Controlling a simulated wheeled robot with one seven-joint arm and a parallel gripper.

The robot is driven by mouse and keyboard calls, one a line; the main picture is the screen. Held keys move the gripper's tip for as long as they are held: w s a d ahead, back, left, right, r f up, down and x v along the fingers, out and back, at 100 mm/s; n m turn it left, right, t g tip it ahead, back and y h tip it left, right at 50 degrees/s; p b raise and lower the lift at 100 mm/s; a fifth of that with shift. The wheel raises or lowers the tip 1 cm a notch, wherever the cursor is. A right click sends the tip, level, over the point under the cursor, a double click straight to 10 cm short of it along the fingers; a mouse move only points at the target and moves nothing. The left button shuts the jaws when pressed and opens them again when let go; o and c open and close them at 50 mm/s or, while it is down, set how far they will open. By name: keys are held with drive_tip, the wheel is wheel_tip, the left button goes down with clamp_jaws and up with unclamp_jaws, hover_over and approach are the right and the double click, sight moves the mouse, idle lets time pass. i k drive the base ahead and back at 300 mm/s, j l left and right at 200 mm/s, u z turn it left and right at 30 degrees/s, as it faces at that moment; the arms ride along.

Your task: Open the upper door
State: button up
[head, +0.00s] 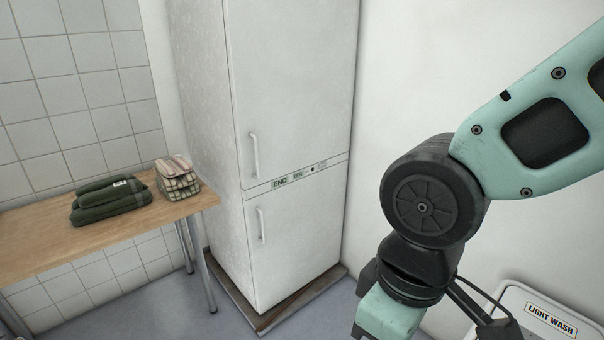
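A tall white fridge-like cabinet (211,120) stands in the corner with two doors, one above the other. The upper door (300,75) looks shut, and its upright bar handle (254,156) is near its lower left edge. The lower door (302,235) also looks shut, with a shorter handle (262,225) near its top left. A strip with labels, one reading END, runs between the doors. My arm is at the right, apart from the cabinet, with its wrist pointing down. My gripper's fingers are below the picture's bottom edge, out of view.
A wooden table (60,240) stands left of the cabinet, bearing folded green cloth (112,199) and a plaid bag-like item (178,178). A white bin labelled LIGHT WASH (550,318) is at the lower right. Some grey floor shows before the cabinet.

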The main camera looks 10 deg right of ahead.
sight(292, 63)
drive_tip(key=i+u, duration=0.2)
drive_tip(key=i, duration=0.35)
drive_tip(key=i+l+u, duration=0.2)
drive_tip(key=i, duration=0.35)
